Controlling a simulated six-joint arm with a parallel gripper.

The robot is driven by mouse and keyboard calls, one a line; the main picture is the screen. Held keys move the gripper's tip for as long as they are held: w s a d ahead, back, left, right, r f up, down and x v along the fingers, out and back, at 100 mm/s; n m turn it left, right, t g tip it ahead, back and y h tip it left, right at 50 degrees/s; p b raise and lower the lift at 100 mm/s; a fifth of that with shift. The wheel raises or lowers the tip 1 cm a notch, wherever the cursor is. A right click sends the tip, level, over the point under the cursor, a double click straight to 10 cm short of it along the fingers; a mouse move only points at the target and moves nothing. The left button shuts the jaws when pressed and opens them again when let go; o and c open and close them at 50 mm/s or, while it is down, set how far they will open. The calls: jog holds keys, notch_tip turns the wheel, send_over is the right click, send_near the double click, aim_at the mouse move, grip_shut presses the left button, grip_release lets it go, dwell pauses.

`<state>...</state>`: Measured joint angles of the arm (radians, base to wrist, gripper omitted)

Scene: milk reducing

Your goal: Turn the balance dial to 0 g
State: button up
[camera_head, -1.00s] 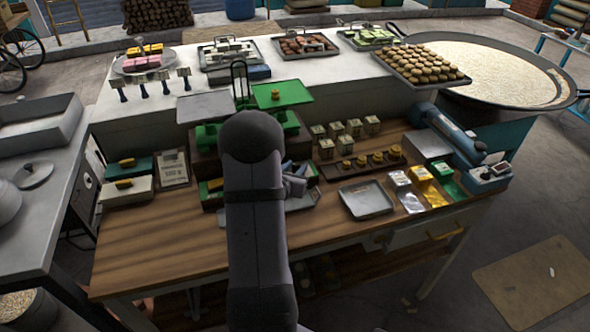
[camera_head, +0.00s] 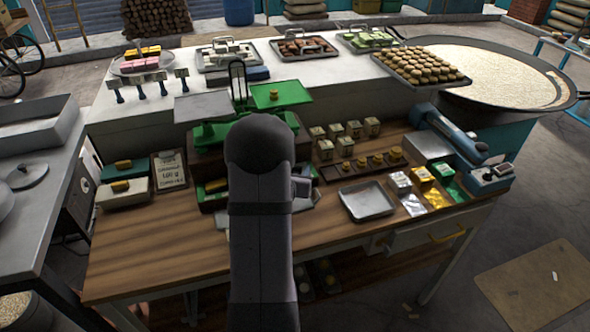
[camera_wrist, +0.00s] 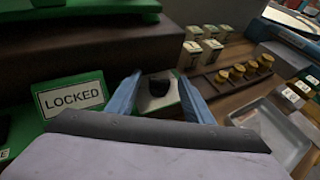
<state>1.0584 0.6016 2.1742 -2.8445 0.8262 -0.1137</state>
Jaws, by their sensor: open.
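The green balance (camera_head: 215,135) stands on a dark brown base. A green "LOCKED" sign (camera_wrist: 73,101) is left of the fingers. My arm hides the dial and fingers in the head view.
Right of the gripper are a tray of brass weights (camera_wrist: 235,76), small boxes (camera_wrist: 205,53) and an empty metal tray (camera_head: 367,201). A "100 g" card (camera_head: 170,170) stands left of the balance. The front left of the wooden table (camera_head: 160,238) is clear.

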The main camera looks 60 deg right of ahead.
jog(key=shift+a, duration=0.1)
jog(key=b+v, duration=0.2)
jog(key=v, duration=0.5)
dwell(0.6)
jog(key=shift+a+r, duration=0.1)
jog(key=w+a+m+g+y+p, duration=0.25)
jog(key=a+m, duration=0.45)
jog(key=a, duration=0.4)
jog(key=w+a+m+g+y+p, duration=0.1)
jog(key=a+m+y+p, duration=0.15)
jog(key=a+m, duration=0.6)
jog(key=s+a+f+m+y+b, duration=0.1)
jog(key=a+f+m+y+b, duration=0.1)
jog(key=a, duration=1.1)
jog(key=s+a+f+m+y+b, duration=0.1)
jog(key=a+f+m+y+b, duration=0.2)
jog(key=a, duration=0.9)
jog(key=f+y, duration=0.2)
jog(key=y, duration=0.1)
jog(key=shift+s+a+m, duration=0.3)
jog(key=shift+a+m, duration=0.05)
jog(key=shift+a, duration=0.05)
